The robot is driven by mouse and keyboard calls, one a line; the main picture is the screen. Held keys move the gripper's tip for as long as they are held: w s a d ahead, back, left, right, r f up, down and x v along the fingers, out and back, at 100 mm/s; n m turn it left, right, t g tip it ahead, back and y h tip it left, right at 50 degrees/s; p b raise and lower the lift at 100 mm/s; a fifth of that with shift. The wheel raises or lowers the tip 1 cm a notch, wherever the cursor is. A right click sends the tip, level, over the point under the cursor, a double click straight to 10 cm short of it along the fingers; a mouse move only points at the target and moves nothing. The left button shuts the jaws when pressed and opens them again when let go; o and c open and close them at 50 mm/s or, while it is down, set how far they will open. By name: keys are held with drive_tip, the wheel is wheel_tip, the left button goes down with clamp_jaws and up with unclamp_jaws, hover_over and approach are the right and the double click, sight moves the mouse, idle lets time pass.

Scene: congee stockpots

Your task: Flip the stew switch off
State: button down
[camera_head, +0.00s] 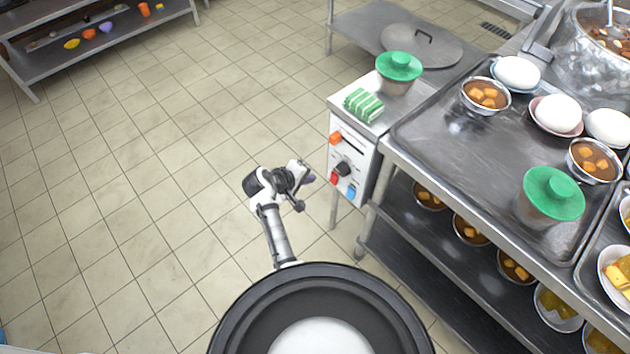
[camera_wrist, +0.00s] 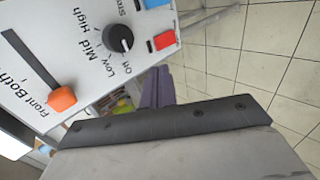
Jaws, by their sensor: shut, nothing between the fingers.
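The white control panel (camera_head: 350,158) is on the front of a steel counter, right of my gripper in the head view. It carries an orange slider (camera_head: 336,138), a black knob (camera_head: 343,169), a red switch (camera_head: 334,178) and a blue switch (camera_head: 351,191). In the wrist view, the red switch (camera_wrist: 164,40) and part of the blue switch (camera_wrist: 154,3) are by the black knob (camera_wrist: 118,38). A cut-off label there begins with "St"; I cannot tell which switch it names. My gripper (camera_head: 309,178) is shut and empty, apart from the panel. Its purple-grey fingers (camera_wrist: 158,88) also show in the wrist view.
A green-lidded pot (camera_head: 397,75) and a green-striped cloth (camera_head: 364,105) sit on the counter above the panel. A steel table (camera_head: 455,130) with bowls stands to the right, its lower shelf (camera_head: 400,218) holding more bowls.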

drive_tip(key=shift+v, duration=1.05)
drive_tip(key=shift+w+d+r, duration=0.1)
drive_tip(key=shift+r, duration=0.05)
